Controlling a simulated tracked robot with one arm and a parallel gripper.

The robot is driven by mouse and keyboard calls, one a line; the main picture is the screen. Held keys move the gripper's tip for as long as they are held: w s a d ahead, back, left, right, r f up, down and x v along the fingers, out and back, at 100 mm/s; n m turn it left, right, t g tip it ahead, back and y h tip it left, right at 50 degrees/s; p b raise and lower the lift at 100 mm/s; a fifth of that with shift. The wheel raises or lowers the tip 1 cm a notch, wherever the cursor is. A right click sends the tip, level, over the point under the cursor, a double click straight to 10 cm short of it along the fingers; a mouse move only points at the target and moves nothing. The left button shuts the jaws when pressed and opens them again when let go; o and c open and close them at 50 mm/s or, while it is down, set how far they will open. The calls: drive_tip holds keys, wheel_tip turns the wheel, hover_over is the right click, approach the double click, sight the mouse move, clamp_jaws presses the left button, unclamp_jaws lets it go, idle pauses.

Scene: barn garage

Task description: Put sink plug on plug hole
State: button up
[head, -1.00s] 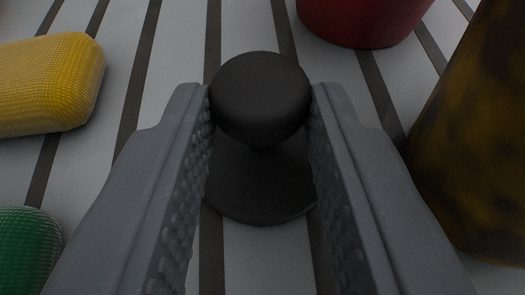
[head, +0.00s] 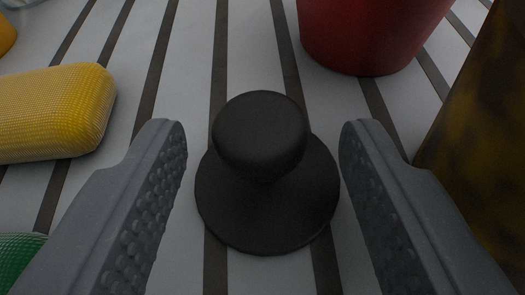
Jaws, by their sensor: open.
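The black sink plug (head: 262,135) stands upright on a white surface with dark grooves, its round knob above a wide flat disc. My gripper (head: 262,135) is open, with one grey finger on each side of the plug. Gaps show between both fingers and the knob. The right fingertip is close to the disc's right edge in the picture. The plug hole is not in view.
A yellow sponge-like block (head: 58,112) lies at left, with a green one (head: 18,258) below it. A red container (head: 372,32) stands at the upper right. A brown mottled object (head: 480,150) stands close on the right.

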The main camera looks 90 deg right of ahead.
drive_tip(key=shift+s+a+f, duration=0.1)
drive_tip(key=shift+s+f, duration=0.1)
drive_tip(key=shift+f, duration=0.3)
drive_tip(key=shift+s+a+f, duration=0.1)
drive_tip(key=shift+s+f, duration=0.1)
drive_tip(key=shift+f, duration=0.3)
drive_tip(key=shift+w+r, duration=0.1)
drive_tip(key=shift+r, duration=0.1)
drive_tip(key=v, duration=0.2)
drive_tip(key=r+p+v, duration=0.1)
drive_tip(key=v, duration=0.4)
drive_tip(key=shift+w+r, duration=0.35)
drive_tip(key=shift+r, duration=0.1)
